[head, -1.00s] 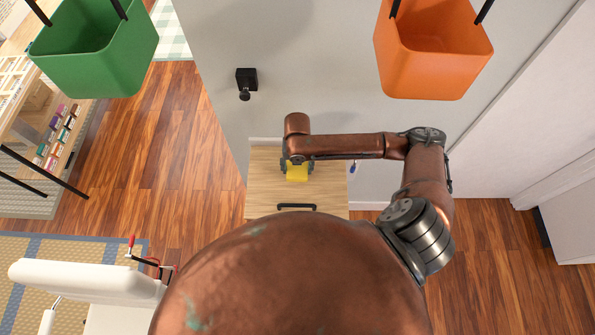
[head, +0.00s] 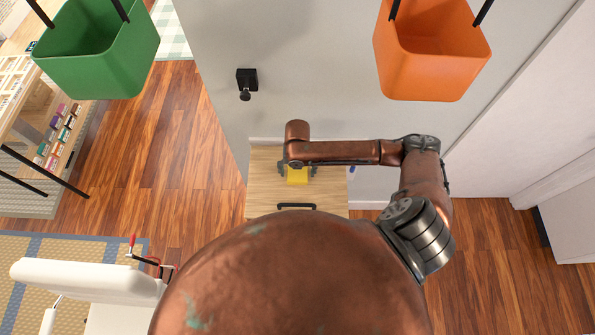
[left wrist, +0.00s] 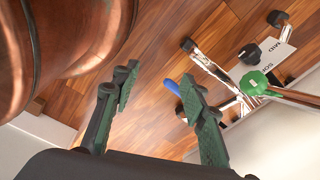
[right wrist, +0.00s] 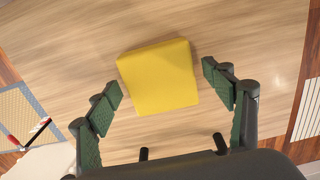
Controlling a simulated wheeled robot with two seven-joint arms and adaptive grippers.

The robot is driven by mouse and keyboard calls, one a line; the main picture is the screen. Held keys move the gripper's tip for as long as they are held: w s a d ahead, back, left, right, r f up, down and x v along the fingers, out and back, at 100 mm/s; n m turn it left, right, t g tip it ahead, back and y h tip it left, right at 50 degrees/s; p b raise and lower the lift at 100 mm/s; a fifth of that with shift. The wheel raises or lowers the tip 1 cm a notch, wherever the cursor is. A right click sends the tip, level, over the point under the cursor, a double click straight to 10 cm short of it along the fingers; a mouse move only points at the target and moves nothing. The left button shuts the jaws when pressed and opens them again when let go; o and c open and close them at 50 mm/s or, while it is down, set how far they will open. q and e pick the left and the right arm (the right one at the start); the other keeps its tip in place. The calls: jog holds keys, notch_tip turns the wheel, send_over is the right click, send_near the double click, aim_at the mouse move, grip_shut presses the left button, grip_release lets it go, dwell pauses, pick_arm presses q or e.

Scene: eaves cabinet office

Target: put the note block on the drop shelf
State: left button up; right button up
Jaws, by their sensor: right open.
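The yellow note block (right wrist: 160,76) lies flat on a pale wooden top (right wrist: 255,40). In the head view the block (head: 297,176) shows just below my right gripper (head: 298,170), partly covered by it. In the right wrist view my right gripper (right wrist: 161,82) is open, with one finger on each side of the block and gaps between fingers and block. The frames do not make clear whether this wooden top is the drop shelf. My left gripper (left wrist: 158,82) is open and empty in the left wrist view, over the floor.
The wooden top has a black handle (head: 296,206) at its near edge and stands against a grey wall (head: 320,60). A green bin (head: 95,65) and an orange bin (head: 432,60) hang higher up. A white chair (head: 85,280) stands at lower left. A blue object (left wrist: 172,86) shows in the left wrist view.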

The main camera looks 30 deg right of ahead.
aim_at(298, 172)
notch_tip(298, 172, up, 12)
jog(key=shift+r+b, duration=0.15)
jog(key=shift+b, duration=0.2)
dwell(0.5)
